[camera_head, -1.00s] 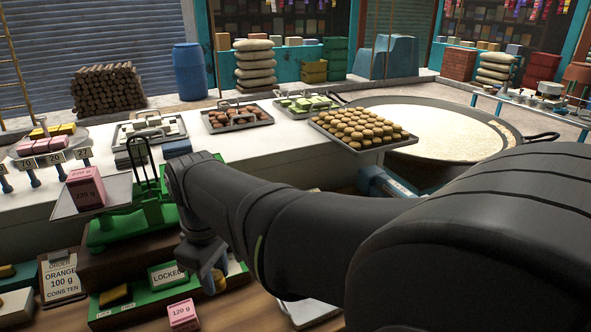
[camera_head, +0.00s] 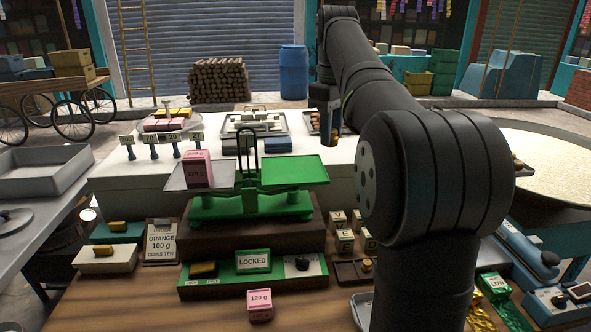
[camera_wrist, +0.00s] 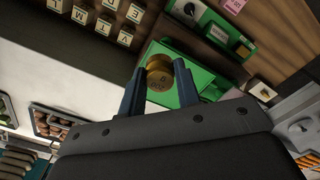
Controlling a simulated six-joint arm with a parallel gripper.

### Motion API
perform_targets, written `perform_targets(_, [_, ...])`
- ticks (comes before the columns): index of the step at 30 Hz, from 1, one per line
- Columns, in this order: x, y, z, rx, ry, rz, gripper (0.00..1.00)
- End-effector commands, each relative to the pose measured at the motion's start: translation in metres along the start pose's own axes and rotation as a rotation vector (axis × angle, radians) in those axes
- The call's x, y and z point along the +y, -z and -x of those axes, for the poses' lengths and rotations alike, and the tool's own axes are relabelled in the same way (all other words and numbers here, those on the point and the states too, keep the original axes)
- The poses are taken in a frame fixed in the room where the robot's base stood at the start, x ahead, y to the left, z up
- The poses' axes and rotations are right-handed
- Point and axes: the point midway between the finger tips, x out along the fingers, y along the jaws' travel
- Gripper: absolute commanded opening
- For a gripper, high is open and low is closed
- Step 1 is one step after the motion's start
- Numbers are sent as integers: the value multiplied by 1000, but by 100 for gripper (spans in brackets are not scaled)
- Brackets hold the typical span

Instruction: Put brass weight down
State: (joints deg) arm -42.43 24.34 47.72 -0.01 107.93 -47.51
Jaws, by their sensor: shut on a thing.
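My gripper (camera_head: 330,118) points down, raised behind and to the right of the green balance scale. In the wrist view its fingers (camera_wrist: 158,88) are shut on a round brass weight (camera_wrist: 158,70), held at the fingertips; its marking is too small to read. In the head view the weight (camera_head: 336,135) shows only as a small bit of brass by the fingers. The scale's right green pan (camera_head: 294,170) is empty. Its left pan (camera_head: 180,183) bears a pink 120 g block (camera_head: 199,169).
A second brass weight (camera_head: 367,264) sits in a small dark tray beside several lettered cubes (camera_head: 345,240). A "LOCKED" sign (camera_head: 254,260) stands on the green base, with another pink 120 g block (camera_head: 260,304) in front. Trays of sweets (camera_head: 252,123) line the white counter.

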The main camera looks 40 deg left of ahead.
Motion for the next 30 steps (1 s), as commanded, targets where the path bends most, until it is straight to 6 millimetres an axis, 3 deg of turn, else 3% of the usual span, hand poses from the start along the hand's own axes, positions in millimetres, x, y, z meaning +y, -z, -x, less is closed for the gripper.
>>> perform_targets(4, [8,0,7,1,-1,0,2])
perform_targets(8, [4,13,0,-1,1,4,2])
perform_targets(21, [-27,98,-54,-1,1,3,2])
perform_targets(26, [-30,108,-62,0,0,1,2])
perform_targets(30, [-30,108,-78,-2,1,0,2])
